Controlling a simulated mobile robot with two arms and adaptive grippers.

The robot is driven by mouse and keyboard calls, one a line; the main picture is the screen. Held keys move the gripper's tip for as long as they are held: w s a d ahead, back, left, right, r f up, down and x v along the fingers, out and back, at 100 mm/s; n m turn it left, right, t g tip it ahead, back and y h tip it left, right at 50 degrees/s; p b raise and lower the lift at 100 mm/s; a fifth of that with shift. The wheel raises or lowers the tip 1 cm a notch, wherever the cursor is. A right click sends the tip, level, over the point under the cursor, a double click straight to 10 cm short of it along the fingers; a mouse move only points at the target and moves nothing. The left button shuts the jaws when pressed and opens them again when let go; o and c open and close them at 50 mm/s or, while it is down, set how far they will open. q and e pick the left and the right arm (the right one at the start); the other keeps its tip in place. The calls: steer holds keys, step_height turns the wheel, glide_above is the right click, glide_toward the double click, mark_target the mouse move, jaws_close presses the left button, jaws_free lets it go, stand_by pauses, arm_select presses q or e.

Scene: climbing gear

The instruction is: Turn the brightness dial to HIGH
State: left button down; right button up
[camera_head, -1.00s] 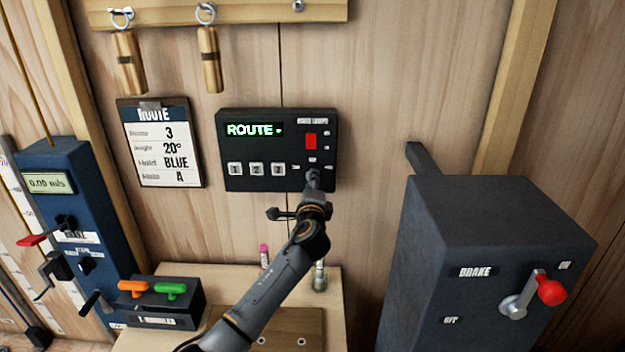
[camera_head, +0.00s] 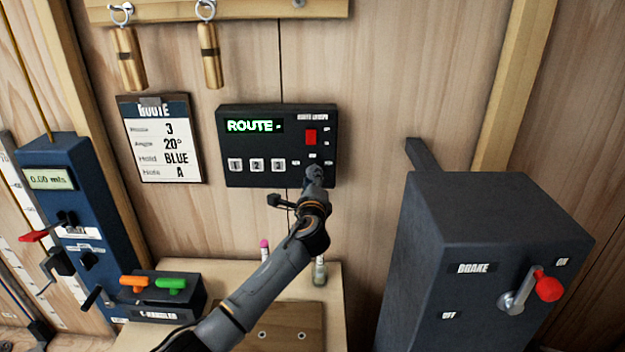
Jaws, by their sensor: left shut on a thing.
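A dark control panel (camera_head: 290,147) hangs on the wood wall. It has a lit green display reading ROUTE (camera_head: 253,126), several white number buttons along its lower left and a red rocker switch (camera_head: 310,137) at its right. Small white labels show around that spot, too small to read. The dial's pointer direction cannot be seen. My right gripper is not in view.
A route card (camera_head: 162,140) hangs left of the panel. A dark brake box (camera_head: 480,265) with a red-knobbed lever stands at right. A blue unit (camera_head: 75,230) and a block with orange and green handles (camera_head: 165,297) are at lower left. A wooden shelf (camera_head: 335,300) lies below.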

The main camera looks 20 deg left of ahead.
arm_select(q)
steer(key=shift+w+a+r, duration=0.1)
steer(key=shift+a+r, duration=0.05)
steer(key=shift+r, duration=0.25)
steer(key=c, duration=1.2)
jaws_free()
steer(key=shift+o, duration=1.1)
steer(key=shift+f, duration=0.15)
steer(key=shift+w+f, duration=0.1)
steer(key=shift+f, duration=0.05)
steer(key=v, duration=1.2)
